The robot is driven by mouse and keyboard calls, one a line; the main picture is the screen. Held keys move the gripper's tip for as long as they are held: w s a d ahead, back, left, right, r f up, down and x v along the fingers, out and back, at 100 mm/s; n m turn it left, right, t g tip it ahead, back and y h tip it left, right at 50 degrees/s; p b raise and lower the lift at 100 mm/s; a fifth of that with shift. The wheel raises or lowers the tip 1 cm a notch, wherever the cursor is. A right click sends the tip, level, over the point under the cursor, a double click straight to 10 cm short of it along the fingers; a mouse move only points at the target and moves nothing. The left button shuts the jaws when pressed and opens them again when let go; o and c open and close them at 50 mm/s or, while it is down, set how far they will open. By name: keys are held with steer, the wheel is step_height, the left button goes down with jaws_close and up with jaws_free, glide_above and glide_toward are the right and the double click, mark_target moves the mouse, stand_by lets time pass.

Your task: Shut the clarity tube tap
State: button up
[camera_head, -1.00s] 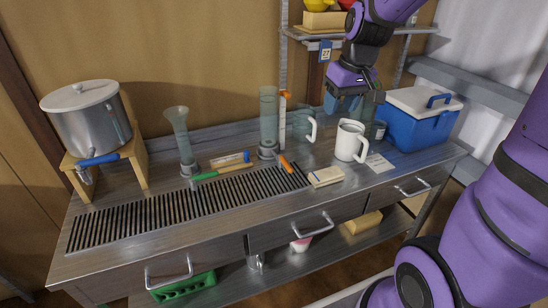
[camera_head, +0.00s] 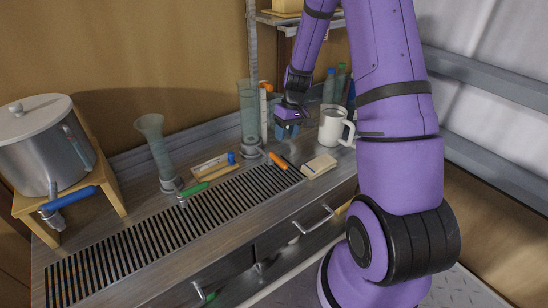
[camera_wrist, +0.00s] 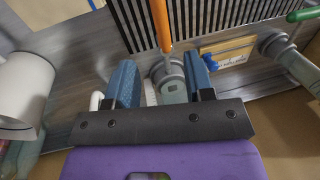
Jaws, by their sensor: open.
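A tall clear tube (camera_head: 249,105) stands in a grey collar at the back of the bench, with an orange tap lever (camera_head: 278,160) at its foot. The lever points out toward the slotted drain and also shows in the wrist view (camera_wrist: 161,24). A flared clear tube (camera_head: 153,140) to the left has a green tap lever (camera_head: 195,190). I cannot tell from labels which is the clarity tube. My gripper (camera_head: 288,130) is just right of the tall tube. In the wrist view my gripper (camera_wrist: 161,82) is open and empty, its blue fingers framing the tall tube's grey collar.
A white strip with an orange top (camera_head: 264,110) stands beside the tall tube. A white mug (camera_head: 333,125) and a pale block (camera_head: 319,165) are to the right. A flat box with a blue item (camera_head: 214,163) lies between the tubes. A pot (camera_head: 35,145) stands far left.

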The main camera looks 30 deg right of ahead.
mark_target(281, 160)
steer(key=f, duration=0.3)
steer(key=a+f, duration=0.1)
steer(key=f, duration=0.3)
steer(key=a+f, duration=0.1)
steer(key=f, duration=0.2)
steer(key=shift+f, duration=0.2)
jaws_close()
